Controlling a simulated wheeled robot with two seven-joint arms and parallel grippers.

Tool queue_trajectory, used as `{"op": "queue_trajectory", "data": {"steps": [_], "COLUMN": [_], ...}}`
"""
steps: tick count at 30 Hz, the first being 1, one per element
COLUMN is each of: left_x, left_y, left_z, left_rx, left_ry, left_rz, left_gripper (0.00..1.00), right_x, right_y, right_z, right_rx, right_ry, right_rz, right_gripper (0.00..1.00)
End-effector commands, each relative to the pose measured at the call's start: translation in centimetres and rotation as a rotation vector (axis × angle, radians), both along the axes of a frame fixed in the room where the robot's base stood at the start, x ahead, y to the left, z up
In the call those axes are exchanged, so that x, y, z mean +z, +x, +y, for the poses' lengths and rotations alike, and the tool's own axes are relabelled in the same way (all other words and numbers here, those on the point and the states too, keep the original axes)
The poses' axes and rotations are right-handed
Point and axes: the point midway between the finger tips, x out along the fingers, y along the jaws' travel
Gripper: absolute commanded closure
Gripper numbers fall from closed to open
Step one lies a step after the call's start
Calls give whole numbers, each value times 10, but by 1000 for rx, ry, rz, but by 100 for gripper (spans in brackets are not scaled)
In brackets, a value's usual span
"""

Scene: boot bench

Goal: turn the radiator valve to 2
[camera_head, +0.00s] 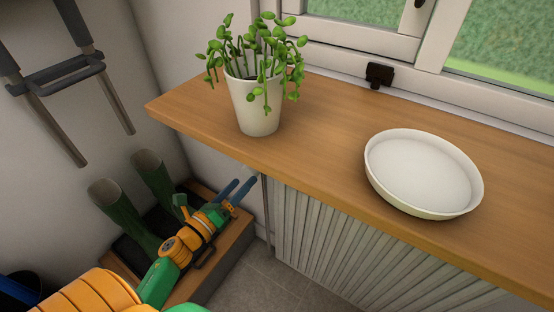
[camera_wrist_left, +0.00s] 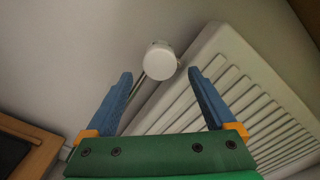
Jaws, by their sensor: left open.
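The radiator valve (camera_wrist_left: 160,64) is a round white knob at the upper middle of the left wrist view, on a pipe beside the radiator (camera_wrist_left: 238,88). Its number markings cannot be read. My left gripper (camera_wrist_left: 158,80) is open, with its two blue fingers on either side of the knob in that view and nothing between them. Whether the fingers reach the knob's depth I cannot tell. In the head view my left gripper (camera_head: 238,189) is below the shelf, at the left end of the ribbed radiator (camera_head: 325,240). My right gripper is not in view.
A wooden shelf (camera_head: 320,150) juts out above the radiator, with a potted plant (camera_head: 257,105) and a white dish (camera_head: 423,172) on it. Green boots (camera_head: 125,215) stand on a low wooden bench (camera_head: 218,250) beneath my left arm.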

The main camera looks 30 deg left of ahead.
Motion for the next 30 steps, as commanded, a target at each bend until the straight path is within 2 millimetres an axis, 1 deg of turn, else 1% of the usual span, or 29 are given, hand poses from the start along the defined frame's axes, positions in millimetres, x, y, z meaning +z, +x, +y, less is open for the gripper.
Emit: {"op": "queue_trajectory", "data": {"steps": [2, 6, 10, 13, 20, 21, 23, 24, 26, 27, 29, 30], "left_x": [1, 2, 0, 0, 0, 0, 0, 0, 0, 0, 0, 0], "left_y": [9, 39, 60, 68, 70, 70, 69, 69, 69, 69, 69, 69], "left_z": [-1, -3, -5, -6, -6, -6, -6, -6, -6, -6, -6, -6], "left_rx": [-3, -3, 0, -1, -1, -1, -1, -1, -1, -1, -1, -1], "left_ry": [6, 4, 2, 2, 1, 1, 1, 1, 1, 1, 0, 0], "left_rz": [-5, -5, -3, -2, -1, -1, -1, -1, -1, -1, -1, -1], "left_gripper": [11, 11, 11, 11, 11, 22, 38, 49, 65, 76, 92, 97], "right_x": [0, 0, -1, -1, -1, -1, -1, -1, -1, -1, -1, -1], "right_y": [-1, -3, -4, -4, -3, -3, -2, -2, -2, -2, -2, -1], "right_z": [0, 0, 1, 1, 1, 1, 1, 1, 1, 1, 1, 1], "right_rx": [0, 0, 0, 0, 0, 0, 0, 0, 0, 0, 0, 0], "right_ry": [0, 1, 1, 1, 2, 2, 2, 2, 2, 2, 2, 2], "right_rz": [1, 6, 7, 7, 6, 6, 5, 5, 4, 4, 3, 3], "right_gripper": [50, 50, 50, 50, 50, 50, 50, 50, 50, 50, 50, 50]}}
